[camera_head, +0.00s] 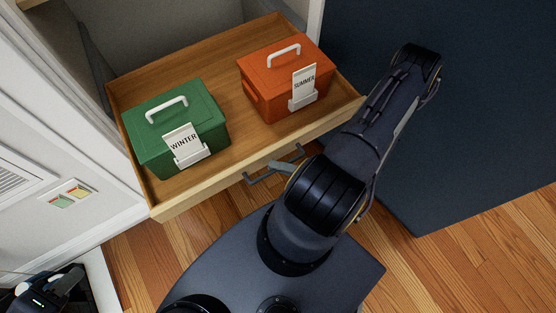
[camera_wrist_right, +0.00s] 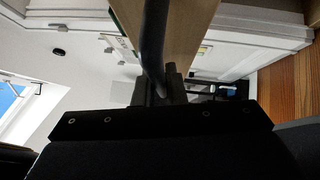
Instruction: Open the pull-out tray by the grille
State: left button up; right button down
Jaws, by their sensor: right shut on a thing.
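The pull-out tray (camera_head: 205,198) is a wooden drawer that stands out from its white cabinet, its inside open to view. Its grey bar handle (camera_head: 293,156) is on the front face. My right gripper (camera_head: 283,167) is at this handle, partly hidden by my own arm. In the right wrist view the gripper (camera_wrist_right: 160,88) is shut on the dark handle bar (camera_wrist_right: 153,40). The grille (camera_head: 16,181) is on the white wall at the left. A dark part of my left arm shows at the bottom left corner; its fingers are not clear.
In the tray stand a green box (camera_head: 207,103) labelled WINTER and an orange box (camera_head: 262,62) labelled SUMMER. A dark blue panel (camera_head: 480,110) is at the right. Wooden floor (camera_head: 465,245) shows in front.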

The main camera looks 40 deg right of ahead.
jog(key=c, duration=1.8)
grip_release()
jog(key=shift+o, duration=0.2)
jog(key=v, duration=0.8)
jog(key=shift+p, duration=0.45)
